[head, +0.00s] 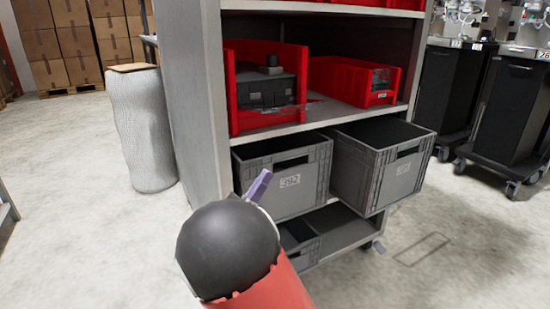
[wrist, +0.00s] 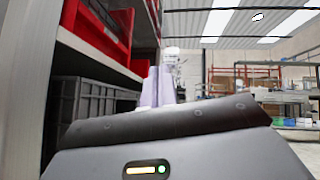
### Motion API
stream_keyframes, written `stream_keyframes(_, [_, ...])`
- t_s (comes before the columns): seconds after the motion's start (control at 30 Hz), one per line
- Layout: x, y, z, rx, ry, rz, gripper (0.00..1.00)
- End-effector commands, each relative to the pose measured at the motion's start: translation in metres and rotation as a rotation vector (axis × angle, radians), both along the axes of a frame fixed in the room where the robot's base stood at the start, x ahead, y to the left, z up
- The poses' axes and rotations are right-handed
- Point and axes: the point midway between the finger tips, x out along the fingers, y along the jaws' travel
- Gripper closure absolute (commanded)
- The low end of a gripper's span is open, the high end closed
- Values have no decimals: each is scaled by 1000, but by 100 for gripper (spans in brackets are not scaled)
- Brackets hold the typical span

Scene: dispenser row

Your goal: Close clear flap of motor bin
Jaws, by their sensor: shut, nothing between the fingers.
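The left red bin (head: 235,98) stands on the shelf and holds a dark, boxy motor-like part (head: 265,90). A thin, see-through edge, apparently the clear flap (head: 285,110), shows low at this bin's front; its exact angle is hard to tell. My gripper (head: 264,176), with pale purple fingers, is shut and empty. In the head view it is below the red bin and appears in front of the left grey crate, apart from the flap. In the wrist view the gripper fingers (wrist: 158,85) point ahead, with red bins (wrist: 98,28) at upper left.
A second red bin (head: 345,80) stands to the right on the same shelf (head: 315,122). Grey crates (head: 290,180) (head: 385,165) stick out below. The rack's side panel (head: 188,80) is at left. Black carts (head: 510,110) stand at right. The floor in front is open.

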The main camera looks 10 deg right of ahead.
Motion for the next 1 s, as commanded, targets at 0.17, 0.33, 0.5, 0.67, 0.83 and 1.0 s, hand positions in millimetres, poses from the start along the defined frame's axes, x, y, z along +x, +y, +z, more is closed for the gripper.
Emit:
stream_keyframes(0.17, [9,-19,20,6,-3,-5,100])
stream_keyframes(0.33, [19,-38,41,7,-7,-5,100])
stream_keyframes(0.5, [32,-61,65,6,-6,-4,100])
stream_keyframes(0.67, [37,-59,89,7,-5,0,100])
stream_keyframes(0.83, [40,-58,102,7,-3,-2,100])
stream_keyframes(1.0, [41,-58,104,6,-1,-1,100])
